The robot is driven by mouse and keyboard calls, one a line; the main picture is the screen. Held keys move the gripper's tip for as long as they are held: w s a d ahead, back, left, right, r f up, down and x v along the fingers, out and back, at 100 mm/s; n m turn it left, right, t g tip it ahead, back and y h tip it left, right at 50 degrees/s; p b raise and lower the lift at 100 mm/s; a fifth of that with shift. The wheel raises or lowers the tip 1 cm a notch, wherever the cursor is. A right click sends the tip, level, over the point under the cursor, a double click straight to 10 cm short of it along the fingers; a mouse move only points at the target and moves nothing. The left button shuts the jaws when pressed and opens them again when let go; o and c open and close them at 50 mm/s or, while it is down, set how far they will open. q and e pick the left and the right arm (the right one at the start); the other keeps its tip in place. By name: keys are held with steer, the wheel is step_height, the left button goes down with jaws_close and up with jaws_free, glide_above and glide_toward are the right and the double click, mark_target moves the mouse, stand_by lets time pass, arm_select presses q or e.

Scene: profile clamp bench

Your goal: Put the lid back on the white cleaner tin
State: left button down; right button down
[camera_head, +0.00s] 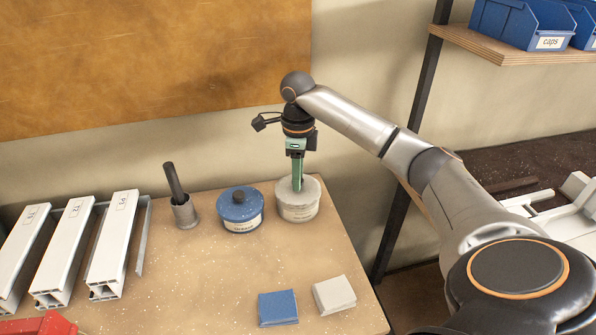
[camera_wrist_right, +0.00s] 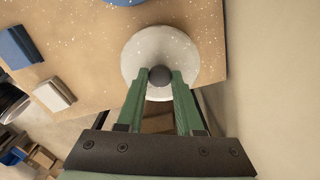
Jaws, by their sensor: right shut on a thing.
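My right gripper (camera_head: 298,186) points straight down over the tin. In the right wrist view its fingers (camera_wrist_right: 160,78) are shut on the dark round knob (camera_wrist_right: 160,74) in the middle of the lid (camera_wrist_right: 135,55). The lid hides the tin's mouth. My left gripper is not in view.
A blue tin (camera_head: 240,218) with its lid on stands just left of the white tin. White profiles (camera_head: 70,250) lie at left. A blue block (camera_head: 278,307) and a white block (camera_head: 334,295) lie in front.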

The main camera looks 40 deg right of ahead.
steer(key=p, duration=0.3)
steer(key=shift+p, duration=0.4)
stand_by(2.2)
steer(key=shift+f+p, duration=0.15)
steer(key=shift+p, duration=1.35)
stand_by(1.3)
jaws_free()
stand_by(0.8)
steer(key=shift+r, duration=3.5)
